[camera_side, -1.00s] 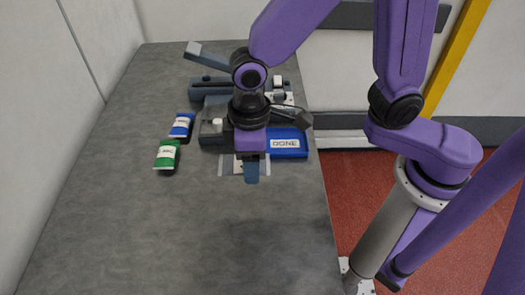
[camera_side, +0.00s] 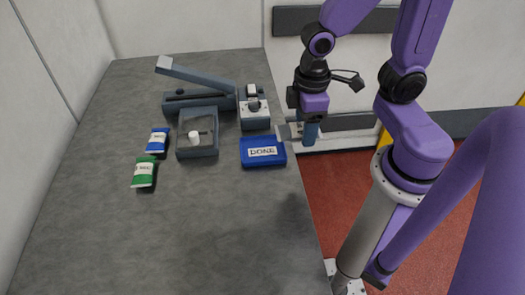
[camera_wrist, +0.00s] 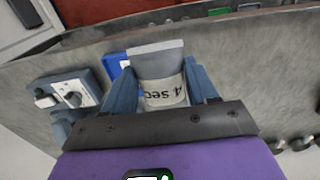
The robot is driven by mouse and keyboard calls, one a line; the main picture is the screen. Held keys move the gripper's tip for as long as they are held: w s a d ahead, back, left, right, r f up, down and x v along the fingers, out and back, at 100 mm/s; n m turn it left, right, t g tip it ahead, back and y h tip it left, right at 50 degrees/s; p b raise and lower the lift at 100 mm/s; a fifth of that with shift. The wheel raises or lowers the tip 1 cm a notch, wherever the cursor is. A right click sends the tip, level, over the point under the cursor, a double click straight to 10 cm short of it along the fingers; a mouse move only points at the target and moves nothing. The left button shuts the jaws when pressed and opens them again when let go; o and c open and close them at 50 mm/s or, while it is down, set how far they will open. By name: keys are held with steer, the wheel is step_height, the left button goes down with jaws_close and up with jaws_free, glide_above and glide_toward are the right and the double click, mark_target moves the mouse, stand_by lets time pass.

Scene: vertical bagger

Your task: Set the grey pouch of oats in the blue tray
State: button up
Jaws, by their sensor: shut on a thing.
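The grey pouch of oats (camera_wrist: 158,75) is between my fingers in the wrist view, its pale label upside down. My gripper (camera_side: 303,133) is shut on it, near the table's right edge. In the side view the pouch (camera_side: 288,131) shows as a small grey shape left of the fingers. The blue tray (camera_side: 263,159), labelled DONE, lies on the table just left of and nearer the camera than the pouch. I see no pouch in it. In the wrist view the tray (camera_wrist: 112,66) is mostly hidden behind the pouch and a finger.
A blue pouch (camera_side: 157,140) and a green pouch (camera_side: 145,173) lie at left. A grey box with a white knob (camera_side: 197,145), a sealer with a raised arm (camera_side: 195,73) and a switch box (camera_side: 255,115) stand behind and left of the tray. The front table is clear.

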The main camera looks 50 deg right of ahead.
steer(key=s+d, duration=0.3)
glide_above(268, 151)
step_height(268, 151, down, 10)
steer(key=shift+f, duration=1.5)
steer(key=shift+f, duration=0.1)
steer(key=o, duration=0.9)
